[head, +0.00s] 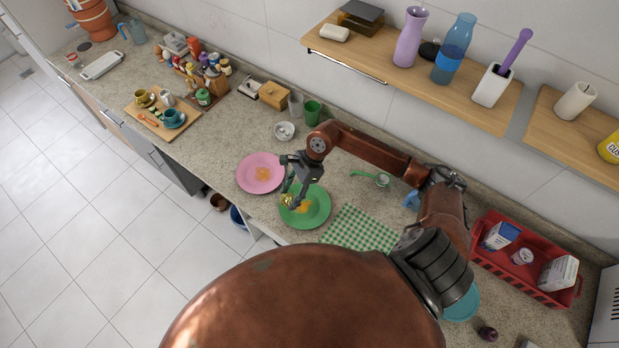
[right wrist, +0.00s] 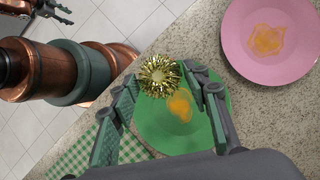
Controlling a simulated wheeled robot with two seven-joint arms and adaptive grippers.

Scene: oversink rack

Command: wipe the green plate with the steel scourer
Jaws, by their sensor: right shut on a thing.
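The green plate (head: 317,214) lies on the counter with a yellow-orange stain (head: 304,208) near its middle. My right gripper (head: 288,197) is over the plate's left part, shut on the shiny gold-coloured scourer (head: 287,201). In the right wrist view the scourer (right wrist: 160,76) sits between the fingertips, at the edge of the green plate (right wrist: 158,133), beside the stain (right wrist: 180,105). I cannot tell whether the scourer touches the plate. Part of what looks like my left gripper (right wrist: 62,12) shows at the upper left of the right wrist view; its jaw state is unclear.
A pink plate (head: 246,174) with an orange stain lies just left of the green plate. A green checked cloth (head: 358,230) lies to the right. A small white bowl (head: 284,131) and green cup (head: 313,112) stand behind. A red crate (head: 520,283) is at the far right.

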